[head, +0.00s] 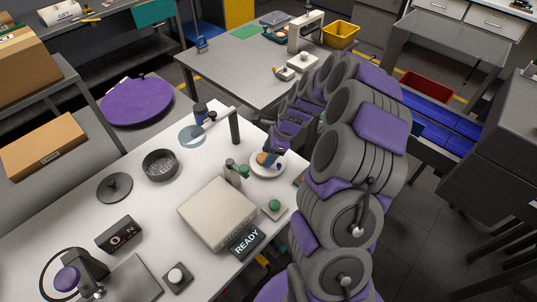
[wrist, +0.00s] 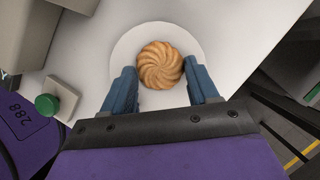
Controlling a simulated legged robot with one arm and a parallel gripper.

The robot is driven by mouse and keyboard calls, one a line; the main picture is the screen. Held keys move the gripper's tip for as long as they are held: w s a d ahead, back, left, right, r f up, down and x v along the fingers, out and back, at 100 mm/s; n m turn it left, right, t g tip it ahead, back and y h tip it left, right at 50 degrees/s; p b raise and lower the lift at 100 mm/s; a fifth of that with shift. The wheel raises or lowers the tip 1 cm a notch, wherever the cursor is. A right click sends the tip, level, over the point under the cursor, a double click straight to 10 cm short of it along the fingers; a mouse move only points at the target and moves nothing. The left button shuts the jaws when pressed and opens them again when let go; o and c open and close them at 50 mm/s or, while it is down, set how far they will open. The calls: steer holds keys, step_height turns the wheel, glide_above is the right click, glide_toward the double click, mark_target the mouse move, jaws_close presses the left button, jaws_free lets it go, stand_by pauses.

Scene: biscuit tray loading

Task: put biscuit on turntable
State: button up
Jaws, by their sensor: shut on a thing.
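The round golden biscuit (wrist: 160,65) with a swirled ridged top lies over the round white plate (wrist: 122,52) in the wrist view. My gripper (wrist: 163,88) has its blue fingers on either side of it, shut on it. I cannot tell whether the biscuit touches the plate. In the head view the biscuit (head: 262,158) shows partly behind my gripper (head: 269,158), over the white plate (head: 267,171) on the white table.
A grey-white box (head: 217,213), a READY sign (head: 247,243) and a green button (head: 274,205) are near the plate. A dark post with an arm (head: 234,127) stands behind it. A dark round tin (head: 160,165) sits further left. A grey table (head: 245,75) is behind.

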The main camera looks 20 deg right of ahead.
steer(key=shift+d, duration=0.25)
steer(key=o, duration=0.7)
steer(key=shift+a, duration=0.1)
steer(key=p+v, duration=0.2)
steer(key=v, duration=1)
steer(key=s+a+r+n+g, duration=0.1)
steer(key=s+a+r+n, duration=0.45)
steer(key=a, duration=0.25)
steer(key=s+a+r+n+g+h, duration=0.1)
steer(key=s+a+r+n, duration=0.2)
steer(key=s+a+n, duration=0.5)
steer(key=s+n+g+h, duration=0.1)
steer(key=s+n+h, duration=0.2)
steer(key=s+n, duration=0.6)
steer(key=s, duration=1.1)
steer(key=shift+r+g, duration=0.3)
steer(key=shift+r, duration=0.1)
